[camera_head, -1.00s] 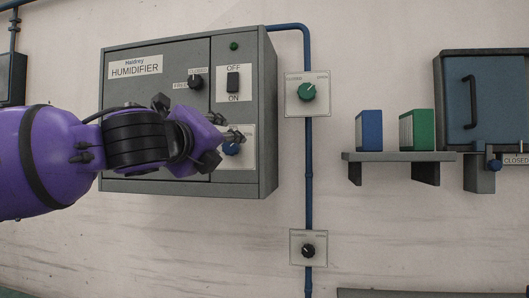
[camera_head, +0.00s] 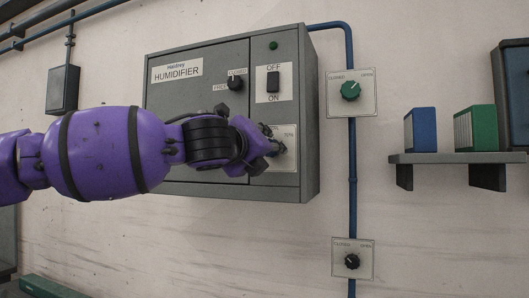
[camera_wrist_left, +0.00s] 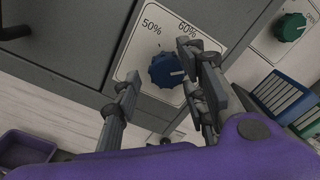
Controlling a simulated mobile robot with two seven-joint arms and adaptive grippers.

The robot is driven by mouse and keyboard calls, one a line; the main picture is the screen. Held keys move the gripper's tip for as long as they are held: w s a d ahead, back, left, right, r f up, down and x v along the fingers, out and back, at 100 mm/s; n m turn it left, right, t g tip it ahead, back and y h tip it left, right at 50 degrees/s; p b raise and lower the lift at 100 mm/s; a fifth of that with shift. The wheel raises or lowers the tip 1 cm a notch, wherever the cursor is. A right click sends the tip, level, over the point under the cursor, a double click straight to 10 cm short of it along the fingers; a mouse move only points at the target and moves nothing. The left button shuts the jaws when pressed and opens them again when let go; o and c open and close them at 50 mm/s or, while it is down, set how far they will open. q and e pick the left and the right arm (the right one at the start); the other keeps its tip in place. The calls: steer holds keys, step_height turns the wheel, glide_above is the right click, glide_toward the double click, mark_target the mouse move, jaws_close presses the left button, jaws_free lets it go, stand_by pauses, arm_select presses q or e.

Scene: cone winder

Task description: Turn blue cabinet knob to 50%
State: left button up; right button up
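The blue cabinet knob (camera_wrist_left: 166,70) shows in the left wrist view on a white plate with 50% and 60% labels. Its pale mark points to the right in that view. My left gripper (camera_wrist_left: 160,64) is open, with one finger on each side of the knob; whether either finger touches it I cannot tell. In the head view my left gripper (camera_head: 272,142) is at the lower right of the grey humidifier cabinet (camera_head: 225,177) and hides the knob. My right gripper is not in view.
The cabinet also has a black dial (camera_head: 235,84) and an OFF/ON switch (camera_head: 273,82). Right of it, a green knob (camera_head: 350,91) and a small black knob (camera_head: 352,261) sit along a blue pipe. A shelf (camera_head: 450,158) holds a blue and a green binder.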

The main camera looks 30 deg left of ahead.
arm_select(q)
steer(key=shift+d, duration=0.1)
steer(key=shift+c, duration=0.5)
steer(key=shift+w, duration=0.1)
steer(key=c, duration=0.8)
steer(key=shift+f, duration=0.1)
steer(key=shift+c, duration=0.4)
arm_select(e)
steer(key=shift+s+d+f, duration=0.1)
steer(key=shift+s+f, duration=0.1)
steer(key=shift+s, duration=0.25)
